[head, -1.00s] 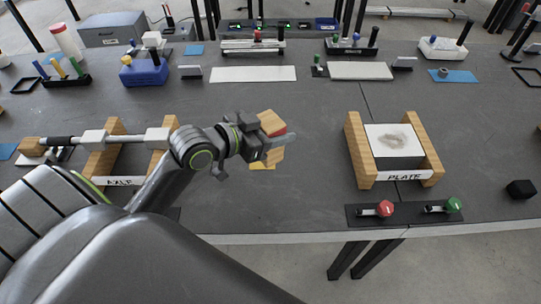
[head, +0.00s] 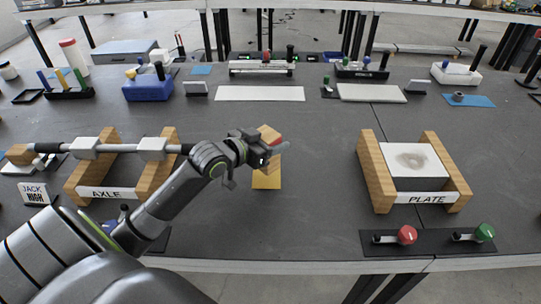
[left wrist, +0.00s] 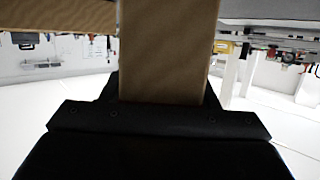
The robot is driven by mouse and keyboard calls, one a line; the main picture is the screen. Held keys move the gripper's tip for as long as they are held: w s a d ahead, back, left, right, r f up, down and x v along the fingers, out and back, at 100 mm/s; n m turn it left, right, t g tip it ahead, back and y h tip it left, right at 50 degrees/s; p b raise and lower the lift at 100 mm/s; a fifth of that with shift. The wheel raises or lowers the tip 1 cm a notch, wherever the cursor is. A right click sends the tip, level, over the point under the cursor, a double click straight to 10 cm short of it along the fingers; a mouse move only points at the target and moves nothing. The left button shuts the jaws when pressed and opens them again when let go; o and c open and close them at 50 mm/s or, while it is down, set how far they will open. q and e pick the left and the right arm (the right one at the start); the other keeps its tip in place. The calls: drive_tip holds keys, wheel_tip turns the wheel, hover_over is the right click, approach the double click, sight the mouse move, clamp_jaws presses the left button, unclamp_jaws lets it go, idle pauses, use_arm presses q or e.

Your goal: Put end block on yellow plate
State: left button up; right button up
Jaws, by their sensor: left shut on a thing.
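My left gripper (head: 275,149) is shut on the end block (head: 268,134), a wooden block with a red patch. In the left wrist view the wooden block (left wrist: 168,50) rises from between the black jaws. The yellow plate (head: 267,180) lies flat on the grey table, just below the gripper in the head view. The block appears above the plate's far side; its lower part is partly hidden by the gripper, and I cannot tell its exact height. My right gripper is not in view.
An axle (head: 120,148) rests on a wooden stand labelled AXLE at left. A wooden stand labelled PLATE (head: 453,180) is at right. Red (head: 407,235) and green (head: 485,232) knobs sit at the front edge. The table between the plate and the right stand is clear.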

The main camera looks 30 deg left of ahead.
use_arm(q)
drive_tip(key=shift+f, duration=1.9)
drive_tip(key=shift+f+b, duration=0.15)
drive_tip(key=shift+b, duration=0.2)
drive_tip(key=o, duration=1.1)
drive_tip(key=shift+s+r, duration=0.2)
drive_tip(key=p+v, duration=0.2)
drive_tip(key=v, duration=0.9)
drive_tip(key=shift+s, duration=0.3)
drive_tip(key=shift+a+r, duration=0.1)
drive_tip(key=shift+a, duration=0.05)
